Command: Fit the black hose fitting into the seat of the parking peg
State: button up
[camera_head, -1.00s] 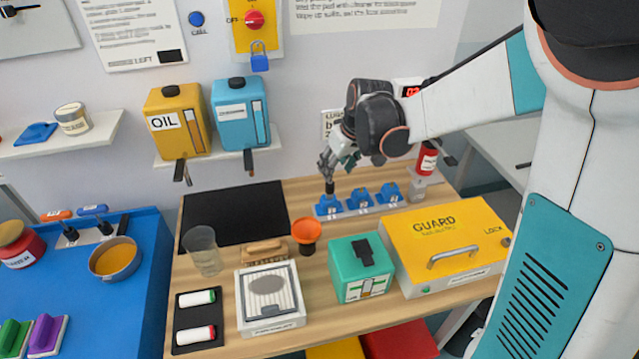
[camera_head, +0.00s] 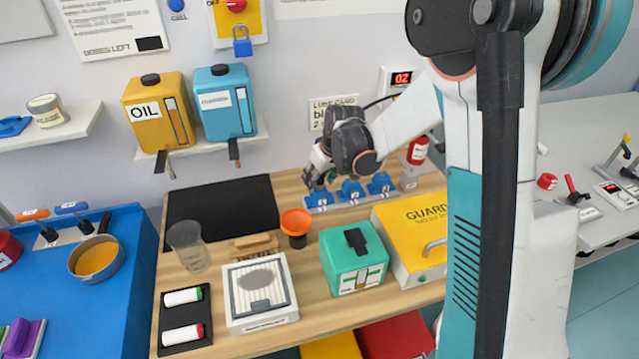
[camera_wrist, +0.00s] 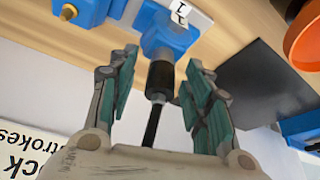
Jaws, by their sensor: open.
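The black hose fitting (camera_wrist: 161,79) is in the wrist view, between the two spread fingers of my gripper (camera_wrist: 160,85). Its far end meets a blue block (camera_wrist: 168,35) tagged with a 1; how deep it sits cannot be told. A thin black hose (camera_wrist: 152,125) runs from the fitting back towards my gripper's palm. The fingers are open, with gaps on both sides of the fitting. In the head view my gripper (camera_head: 315,184) is at the left block of the blue row (camera_head: 351,191), and the fitting is hidden there. I cannot pick out the parking peg for certain.
Another blue block with a brass tip (camera_wrist: 68,12) stands beside the first. On the bench are an orange funnel (camera_head: 296,222), a green box (camera_head: 354,258) and the yellow guard box (camera_head: 398,245). A black mat (camera_head: 222,212) lies bare at the back left.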

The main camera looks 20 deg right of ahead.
grip_shut()
dwell(0.3)
